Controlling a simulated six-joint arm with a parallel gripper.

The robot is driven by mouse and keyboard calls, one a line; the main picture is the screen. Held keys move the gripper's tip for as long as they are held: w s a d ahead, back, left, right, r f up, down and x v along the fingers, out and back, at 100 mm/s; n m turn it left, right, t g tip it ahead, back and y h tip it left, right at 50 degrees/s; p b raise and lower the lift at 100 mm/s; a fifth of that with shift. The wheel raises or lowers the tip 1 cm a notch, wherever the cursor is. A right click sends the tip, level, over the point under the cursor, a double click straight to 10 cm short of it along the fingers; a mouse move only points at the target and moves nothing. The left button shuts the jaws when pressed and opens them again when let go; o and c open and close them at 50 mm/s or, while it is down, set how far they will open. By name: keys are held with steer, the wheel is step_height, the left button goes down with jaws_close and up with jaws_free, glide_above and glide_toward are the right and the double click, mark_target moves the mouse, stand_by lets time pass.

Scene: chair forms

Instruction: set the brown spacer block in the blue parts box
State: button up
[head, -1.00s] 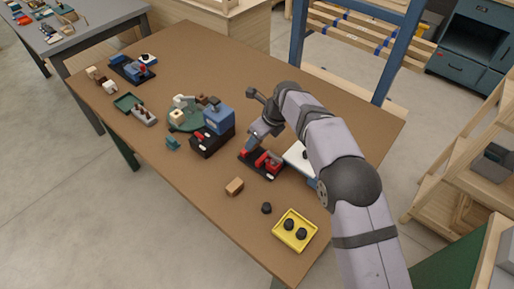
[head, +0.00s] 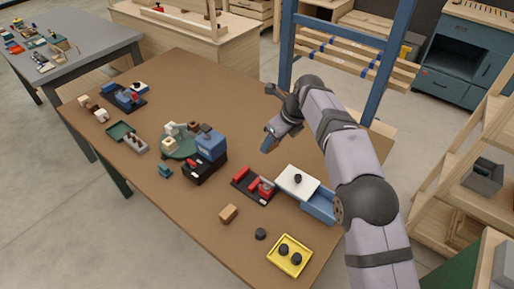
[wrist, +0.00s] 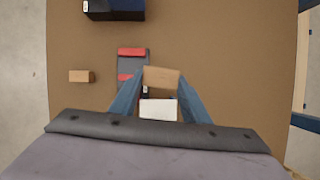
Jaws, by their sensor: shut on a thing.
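My gripper (wrist: 160,84) is shut on a brown block (wrist: 161,77), seen between the blue fingers in the wrist view. In the head view my gripper (head: 268,146) is up over the table, and the held block cannot be made out there. The blue parts box (head: 319,208) is at the right of the table, beside or partly under a white lid (head: 296,184) with a black knob. The lid's white top (wrist: 158,110) also shows between my fingers in the wrist view. A second brown block (head: 228,214) lies on the table; it also shows in the wrist view (wrist: 80,76).
A red and black fixture (head: 254,185) lies left of the white lid. A yellow tray (head: 271,262) with black knobs is at the front, a loose black knob (head: 261,234) nearby. A blue and black machine (head: 206,158) stands further left. The table's far middle is clear.

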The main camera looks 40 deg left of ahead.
steer(key=w+d+r+m+t+p, duration=0.1)
steer(key=w+d+m+p, duration=0.15)
steer(key=d, duration=0.45)
steer(key=w+d+r+m+p, duration=0.1)
steer(key=w+d+r, duration=0.1)
steer(key=w+d, duration=0.35)
steer(key=s+d+f+n+g+p, duration=0.1)
steer(key=s+d+f+n, duration=0.4)
steer(key=f, duration=0.5)
steer(key=shift+s+d+g, duration=0.3)
steer(key=shift+s+d, duration=1)
steer(key=shift+d, duration=0.2)
steer(key=shift+f, duration=0.2)
